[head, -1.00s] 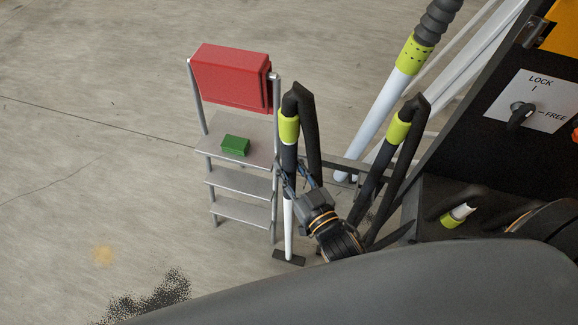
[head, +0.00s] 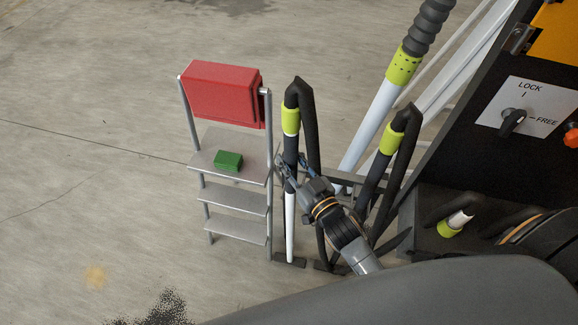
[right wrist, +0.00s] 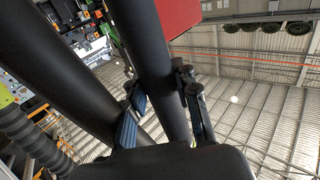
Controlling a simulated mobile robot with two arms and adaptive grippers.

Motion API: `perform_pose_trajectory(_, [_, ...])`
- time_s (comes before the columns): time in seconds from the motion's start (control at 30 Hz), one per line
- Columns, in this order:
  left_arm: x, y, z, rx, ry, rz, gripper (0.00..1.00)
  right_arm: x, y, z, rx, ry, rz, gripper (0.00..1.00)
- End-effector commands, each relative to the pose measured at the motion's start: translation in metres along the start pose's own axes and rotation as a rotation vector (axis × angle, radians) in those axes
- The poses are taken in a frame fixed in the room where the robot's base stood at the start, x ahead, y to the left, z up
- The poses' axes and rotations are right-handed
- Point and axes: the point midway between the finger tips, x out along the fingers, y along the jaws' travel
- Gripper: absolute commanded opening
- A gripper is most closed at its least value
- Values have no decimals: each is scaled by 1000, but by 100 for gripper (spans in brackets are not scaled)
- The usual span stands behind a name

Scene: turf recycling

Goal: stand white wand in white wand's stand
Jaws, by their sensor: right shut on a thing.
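The white wand (head: 290,215) stands roughly upright in the head view, with a bent black handle on top, a yellow-green band and a white lower tube. My right gripper (head: 292,164) is shut on its black section below the band. In the right wrist view its fingers (right wrist: 163,105) lie on either side of a black tube (right wrist: 153,65). A dark flat foot (head: 289,261), seemingly the stand, is at the wand's lower end. I cannot tell whether the wand is seated in it. My left gripper is not in view.
A small step ladder (head: 232,201) stands just left of the wand, bearing a green box (head: 228,161) and a red case (head: 215,92). A second yellow-green-banded wand (head: 374,170) and a thick white tube (head: 372,125) are to the right, near the black machine. Floor at left is clear.

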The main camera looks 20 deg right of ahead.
Motion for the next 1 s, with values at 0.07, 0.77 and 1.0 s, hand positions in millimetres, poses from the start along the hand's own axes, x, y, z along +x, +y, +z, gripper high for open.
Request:
perform_pose_trajectory(0.07, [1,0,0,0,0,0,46,6,4,-3,-1,10,-2,0])
perform_pose_trajectory(0.77, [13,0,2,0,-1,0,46,15,14,15,1,10,-1,0])
perform_pose_trajectory(1.0, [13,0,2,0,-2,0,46,15,14,15,1,10,-1,0])
